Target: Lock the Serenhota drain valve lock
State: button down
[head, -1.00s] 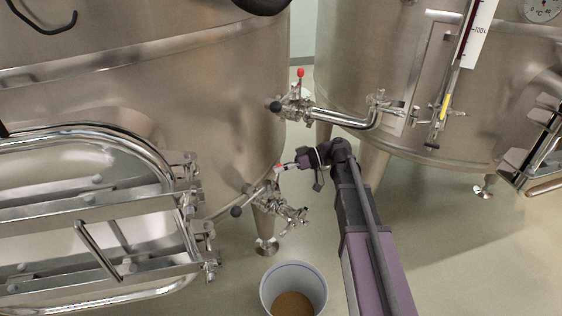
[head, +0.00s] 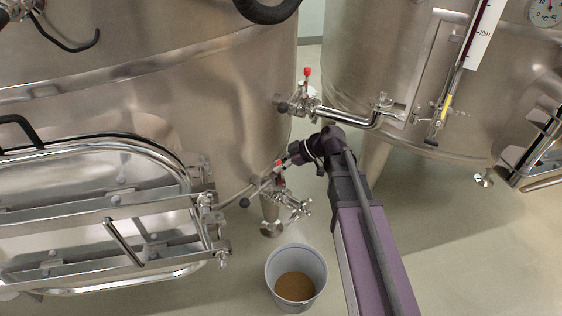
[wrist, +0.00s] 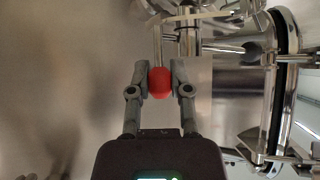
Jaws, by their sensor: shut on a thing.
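The drain valve (head: 282,186) sits low on the left vat, above a bucket. It has a red knob (head: 279,164) on a thin metal stem and a black ball-ended handle (head: 244,202). In the wrist view the red knob (wrist: 159,82) is between the two fingers of my gripper (wrist: 159,80), which are shut on it. The stem runs up from the knob towards blurred metal fittings. In the head view my gripper (head: 285,161) reaches the valve from the right, and its fingers are too small to make out clearly.
A bucket (head: 271,270) with brown contents stands on the floor below the valve. A second valve with a red knob (head: 307,71) is higher up, by a pipe (head: 345,118) to the right vat. A hinged hatch (head: 100,215) is at the left. Floor at the lower right is clear.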

dwell(0.3)
jog(key=c, duration=0.5)
grip_release()
jog(key=shift+c, duration=0.2)
jog(key=shift+w+f, duration=0.1)
